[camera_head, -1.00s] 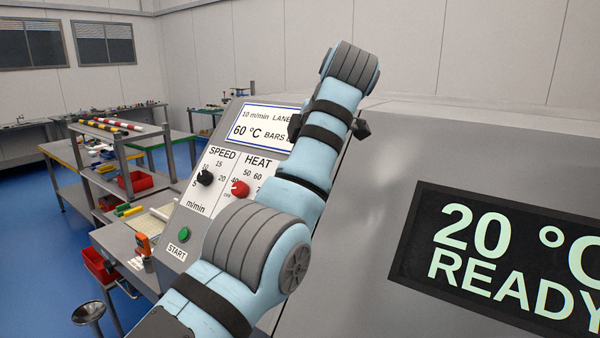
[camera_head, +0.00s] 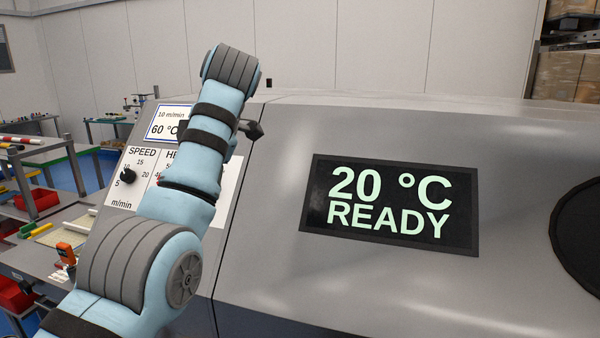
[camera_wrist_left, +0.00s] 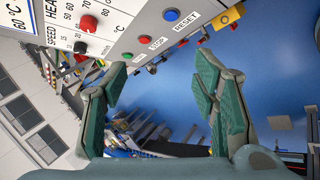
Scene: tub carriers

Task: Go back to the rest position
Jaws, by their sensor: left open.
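My left arm rises from the lower left in the head view, in front of the control panel (camera_head: 118,195). Its gripper is mostly hidden behind the wrist there; only dark parts show beside it. In the left wrist view my left gripper (camera_wrist_left: 160,82) is open, with nothing between its green-padded fingers. The panel's red knob (camera_wrist_left: 88,23), black knob (camera_wrist_left: 80,47), green button (camera_wrist_left: 127,56), red button (camera_wrist_left: 143,41) and blue button (camera_wrist_left: 171,14) lie beyond the fingertips, apart from them. My right gripper is not in view.
The grey machine housing (camera_head: 400,290) fills the right side, with a display (camera_head: 390,205) reading 20 °C READY. A workbench with an orange device (camera_head: 66,253) and a red bin (camera_head: 36,204) stands at left. Boxes (camera_head: 572,75) are stacked at the far right.

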